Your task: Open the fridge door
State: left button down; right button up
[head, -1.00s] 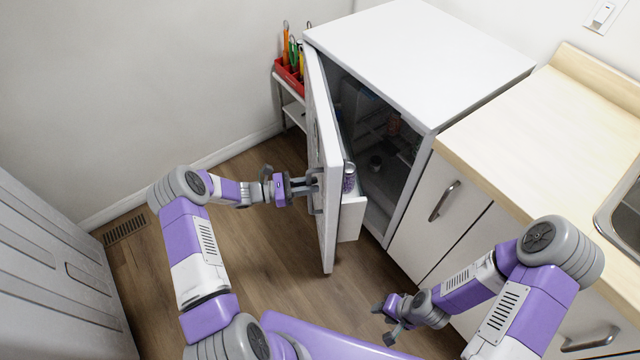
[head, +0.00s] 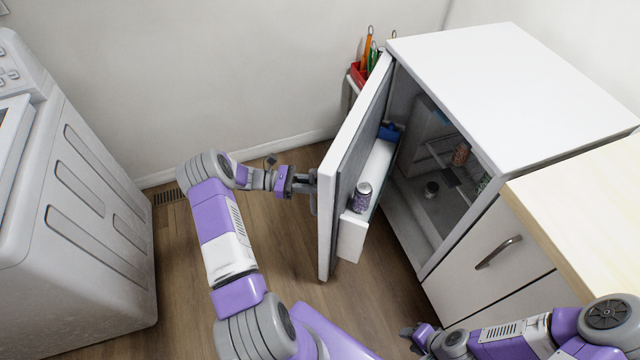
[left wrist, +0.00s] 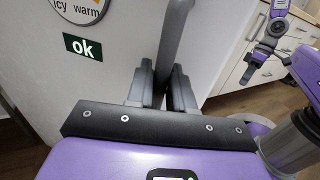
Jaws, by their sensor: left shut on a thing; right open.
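The white fridge (head: 500,75) stands at the right with its door (head: 330,215) swung open. The inner shelves and a can (head: 361,196) in the door's shelf show. My left gripper (head: 308,184) is at the door's outer face. In the left wrist view the left gripper (left wrist: 162,88) is shut on the grey bar handle (left wrist: 176,35), its fingers on both sides of it. My right gripper (head: 413,336) is open and empty, low in front of the cabinet, partly cut off by the frame's bottom edge.
A wooden counter (head: 590,205) over a white cabinet (head: 480,260) adjoins the fridge at right. A white appliance (head: 75,200) stands at left. A red holder with tools (head: 357,75) is behind the door. Wood floor is free between.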

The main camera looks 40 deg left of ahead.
pick_arm(q)
jog(key=shift+a, duration=0.1)
jog(key=c, duration=1.2)
grip_release()
jog(key=shift+o, duration=0.2)
jog(key=v, duration=0.7)
jog(key=shift+s+a+p, duration=0.15)
jog(key=shift+a+p, duration=0.05)
jog(key=shift+p, duration=0.15)
